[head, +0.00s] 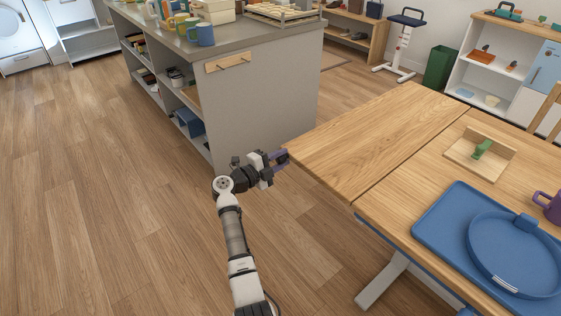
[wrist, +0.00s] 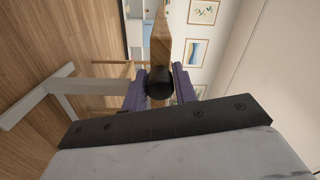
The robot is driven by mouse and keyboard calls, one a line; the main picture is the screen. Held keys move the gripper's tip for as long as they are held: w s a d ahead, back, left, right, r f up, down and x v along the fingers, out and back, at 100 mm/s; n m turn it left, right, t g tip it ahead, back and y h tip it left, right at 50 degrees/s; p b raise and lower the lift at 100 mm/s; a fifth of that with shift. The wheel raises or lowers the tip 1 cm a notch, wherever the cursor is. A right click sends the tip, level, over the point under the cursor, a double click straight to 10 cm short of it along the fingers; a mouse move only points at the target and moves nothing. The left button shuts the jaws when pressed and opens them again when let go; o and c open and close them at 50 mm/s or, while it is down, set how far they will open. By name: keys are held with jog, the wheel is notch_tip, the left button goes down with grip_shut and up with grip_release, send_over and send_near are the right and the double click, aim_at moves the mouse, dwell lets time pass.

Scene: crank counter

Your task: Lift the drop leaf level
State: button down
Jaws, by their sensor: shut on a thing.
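The drop leaf (head: 375,140) is the light wooden panel at the left end of the table (head: 405,195). It is raised and looks about level with the fixed top, with a thin dark seam between them; I cannot tell a slight tilt. My gripper (head: 280,157) is at the leaf's left corner edge in the head view. In the wrist view, the purple fingers of my gripper (wrist: 160,82) close on either side of a dark round piece at the edge of the leaf (wrist: 160,42), which shows nearly edge-on. The leaf's underside is hidden in the head view.
A grey counter (head: 265,100) stands behind my gripper. Floor at left is clear.

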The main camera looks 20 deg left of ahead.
jog(key=shift+r, duration=0.15)
jog(key=c, duration=1.1)
grip_release()
jog(key=shift+c, duration=0.2)
jog(key=b+v, duration=0.1)
jog(key=v, duration=1.2)
jog(key=shift+s+a, duration=0.2)
jog(key=shift+s, duration=0.1)
